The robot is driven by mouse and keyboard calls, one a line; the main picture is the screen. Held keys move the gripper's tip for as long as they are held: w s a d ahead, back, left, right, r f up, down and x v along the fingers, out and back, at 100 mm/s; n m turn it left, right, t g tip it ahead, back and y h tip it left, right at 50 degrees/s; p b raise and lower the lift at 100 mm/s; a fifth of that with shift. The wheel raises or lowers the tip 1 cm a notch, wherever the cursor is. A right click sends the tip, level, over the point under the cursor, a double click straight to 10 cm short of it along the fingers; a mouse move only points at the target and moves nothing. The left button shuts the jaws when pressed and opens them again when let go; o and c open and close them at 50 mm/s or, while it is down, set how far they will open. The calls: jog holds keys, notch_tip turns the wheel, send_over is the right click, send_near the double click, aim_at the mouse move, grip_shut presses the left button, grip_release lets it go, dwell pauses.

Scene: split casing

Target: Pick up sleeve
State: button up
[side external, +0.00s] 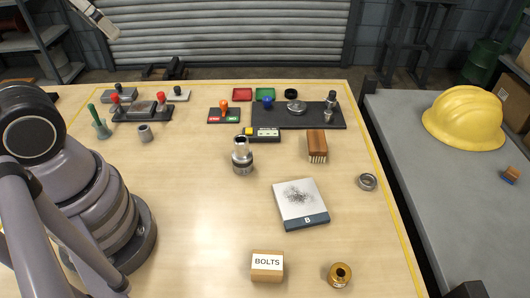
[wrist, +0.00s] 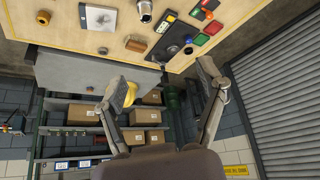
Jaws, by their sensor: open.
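No label marks the sleeve. A silver hollow cylinder (side external: 242,157), upright with a dark open top and a wider lower part, stands mid-table in the side view. It also shows at the top edge of the wrist view (wrist: 145,9). A smaller grey open-topped cylinder (side external: 145,133) stands further left. I cannot tell for sure which is the sleeve. In the wrist view my gripper (wrist: 160,82) is open and empty, its fingers spread wide. It is raised well clear of the table and tilted towards the shutter and shelves.
Nearby are a book marked B (side external: 300,202), a wooden brush (side external: 317,146), a BOLTS box (side external: 267,266), a brass ring (side external: 340,274) and a metal ring (side external: 367,182). A dark board (side external: 300,118) with parts lies behind.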

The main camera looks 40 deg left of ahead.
jog(key=m+g+y, duration=1.1)
jog(key=g+y, duration=0.2)
jog(key=y, duration=0.2)
send_over(148, 129)
jog(key=v, duration=0.4)
notch_tip(148, 129, down, 28)
jog(key=f+m, duration=0.1)
jog(key=f, duration=0.2)
jog(key=f+m+y, duration=0.1)
jog(key=f, duration=0.2)
jog(key=f+m+t+y, duration=0.1)
jog(key=f, duration=0.2)
jog(key=shift+s+a+f, duration=0.25)
jog(key=shift+s+a, duration=0.15)
jog(key=shift+f, duration=0.6)
jog(key=x, duration=0.5)
jog(key=shift+f, duration=0.4)
